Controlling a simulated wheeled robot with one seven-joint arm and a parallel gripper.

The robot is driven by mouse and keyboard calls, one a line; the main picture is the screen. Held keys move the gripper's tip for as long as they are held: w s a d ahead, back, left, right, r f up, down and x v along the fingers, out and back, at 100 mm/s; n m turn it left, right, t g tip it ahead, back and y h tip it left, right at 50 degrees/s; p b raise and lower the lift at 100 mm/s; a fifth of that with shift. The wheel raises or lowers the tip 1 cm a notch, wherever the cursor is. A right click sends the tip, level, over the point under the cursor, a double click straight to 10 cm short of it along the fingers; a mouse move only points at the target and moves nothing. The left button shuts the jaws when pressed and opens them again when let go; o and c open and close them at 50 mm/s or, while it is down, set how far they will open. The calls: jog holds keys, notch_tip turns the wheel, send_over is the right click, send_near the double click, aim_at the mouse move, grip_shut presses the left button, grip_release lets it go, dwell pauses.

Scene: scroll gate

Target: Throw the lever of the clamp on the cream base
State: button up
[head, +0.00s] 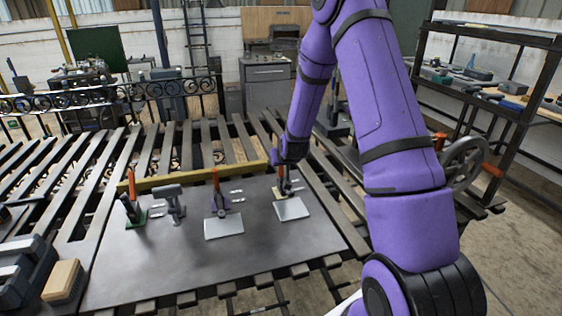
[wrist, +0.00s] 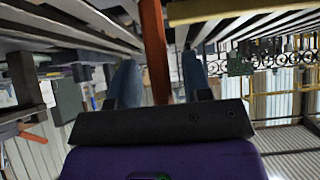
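The clamp on the cream base (head: 278,194) stands on the right part of a dark metal plate (head: 160,262). My gripper (head: 284,182) is right at this clamp and hides much of it. In the wrist view its orange lever (wrist: 154,50) runs between the two blue fingers of my gripper (wrist: 160,82). The fingers are apart, with a visible gap on the right side of the lever. I cannot tell whether the left finger touches it. In the head view a bit of the upright orange lever shows beside my gripper.
A clamp with a purple base (head: 221,208) and orange lever stands left of it. Pale plates (head: 223,227) lie in front. A yellow bar (head: 190,177) runs behind.

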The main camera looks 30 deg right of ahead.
jog(key=v, duration=1)
jog(key=shift+s+r, duration=0.25)
jog(key=shift+s, duration=0.05)
